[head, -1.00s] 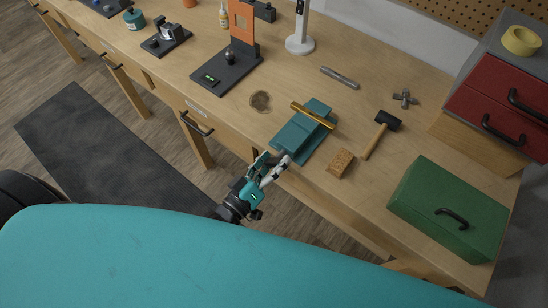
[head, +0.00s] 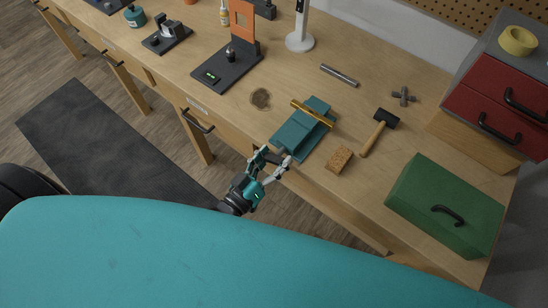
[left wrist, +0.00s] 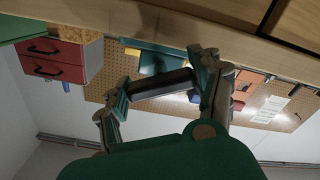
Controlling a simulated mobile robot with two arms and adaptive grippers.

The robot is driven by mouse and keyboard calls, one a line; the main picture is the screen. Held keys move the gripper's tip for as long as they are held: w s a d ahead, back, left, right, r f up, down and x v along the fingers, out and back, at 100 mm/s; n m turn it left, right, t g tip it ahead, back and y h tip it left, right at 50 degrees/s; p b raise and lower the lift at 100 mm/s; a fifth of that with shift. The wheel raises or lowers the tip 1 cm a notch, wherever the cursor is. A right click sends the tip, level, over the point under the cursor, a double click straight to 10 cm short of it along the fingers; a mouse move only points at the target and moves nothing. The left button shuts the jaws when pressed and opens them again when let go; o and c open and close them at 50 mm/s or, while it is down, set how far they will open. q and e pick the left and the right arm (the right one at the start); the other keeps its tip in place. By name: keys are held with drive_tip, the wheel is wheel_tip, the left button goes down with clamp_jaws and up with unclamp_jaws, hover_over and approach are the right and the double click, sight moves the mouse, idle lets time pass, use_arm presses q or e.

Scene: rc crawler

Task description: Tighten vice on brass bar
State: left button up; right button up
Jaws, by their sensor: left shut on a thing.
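The teal vice (head: 303,130) sits at the front edge of the wooden workbench. The brass bar (head: 313,114) lies across the vice between its jaws, its ends sticking out on both sides. My left gripper (head: 271,160) is at the vice's front end, just off the bench edge. In the left wrist view its two fingers (left wrist: 166,90) are shut on a dark cylindrical bar (left wrist: 160,84), which looks like the vice handle. The head view hides most of this handle behind the fingers. My right gripper is not in view.
A cork-coloured block (head: 339,159) and a hammer (head: 375,136) lie right of the vice. A green toolbox (head: 445,205) stands further right. A grey rod (head: 339,75) and a cross-shaped part (head: 403,96) lie behind. A black stand with an orange plate (head: 241,25) is left.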

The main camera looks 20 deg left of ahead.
use_arm(q)
drive_tip(key=o, duration=1.2)
drive_tip(key=shift+c, duration=0.2)
drive_tip(key=v, duration=1.2)
drive_tip(key=s+a+f+m+g+y+b, duration=0.1)
drive_tip(key=s+a+f+g, duration=0.15)
drive_tip(key=f, duration=0.75)
drive_tip(key=s+a+f+m+g+y+b, duration=0.1)
drive_tip(key=f+g+y, duration=0.15)
drive_tip(key=f, duration=0.75)
drive_tip(key=s+a+f+m+g+b, duration=0.1)
drive_tip(key=a+f+g, duration=0.15)
drive_tip(key=f, duration=0.75)
drive_tip(key=s+a+f+m+g+y+b, duration=0.1)
drive_tip(key=s+f+g, duration=0.7)
drive_tip(key=s+f, duration=0.8)
drive_tip(key=shift+a+y+b, duration=0.3)
drive_tip(key=shift+a+y, duration=0.15)
drive_tip(key=shift+y, duration=0.4)
